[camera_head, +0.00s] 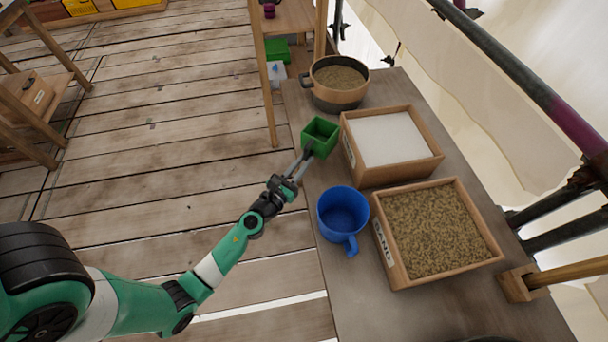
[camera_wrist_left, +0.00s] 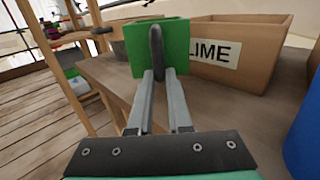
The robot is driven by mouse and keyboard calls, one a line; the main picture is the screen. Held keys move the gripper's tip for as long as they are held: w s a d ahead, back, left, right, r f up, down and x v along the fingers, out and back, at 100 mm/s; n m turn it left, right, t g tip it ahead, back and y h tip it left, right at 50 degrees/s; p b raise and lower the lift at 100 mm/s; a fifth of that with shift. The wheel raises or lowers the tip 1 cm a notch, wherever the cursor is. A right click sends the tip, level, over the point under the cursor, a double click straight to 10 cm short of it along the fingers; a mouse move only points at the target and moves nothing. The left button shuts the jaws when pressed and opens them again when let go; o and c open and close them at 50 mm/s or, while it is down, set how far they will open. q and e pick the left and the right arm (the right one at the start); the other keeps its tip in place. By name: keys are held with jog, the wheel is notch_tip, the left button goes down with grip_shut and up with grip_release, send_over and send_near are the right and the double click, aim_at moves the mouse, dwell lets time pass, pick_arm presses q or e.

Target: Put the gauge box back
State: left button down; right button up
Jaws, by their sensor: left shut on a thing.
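A small open green box, which I take to be the gauge box (camera_head: 320,135), is at the left edge of the bench in the head view, and its inside looks empty. My left gripper (camera_head: 307,150) is shut on it. In the left wrist view the fingers (camera_wrist_left: 158,72) close on a dark upright handle on the near wall of the green box (camera_wrist_left: 178,45). I cannot tell whether the box touches the bench top or is held just above it. My right gripper is not in view.
On the bench (camera_head: 350,290) stand a LIME crate (camera_head: 437,157) of white powder, a SAND crate (camera_head: 398,277), a blue mug (camera_head: 343,215) and a pot (camera_head: 340,97) of brown grains. A wooden stand (camera_head: 262,75) is behind. Bare bench lies in front.

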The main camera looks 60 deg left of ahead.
pick_arm(q)
jog(key=shift+w+a+f, duration=0.2)
jog(key=shift+a+f, duration=0.05)
jog(key=shift+f, duration=0.1)
jog(key=shift+w+a+f, duration=0.1)
jog(key=shift+f, duration=0.05)
jog(key=f+b, duration=0.2)
jog(key=b, duration=0.1)
jog(key=f+b, duration=0.1)
jog(key=shift+w+a+f, duration=0.15)
jog(key=shift+a+f, duration=0.1)
jog(key=shift+f, duration=0.15)
jog(key=shift+r, duration=0.15)
jog(key=c, duration=1.3)
grip_release()
jog(key=shift+f, duration=0.2)
jog(key=o, duration=0.5)
jog(key=shift+c, duration=0.2)
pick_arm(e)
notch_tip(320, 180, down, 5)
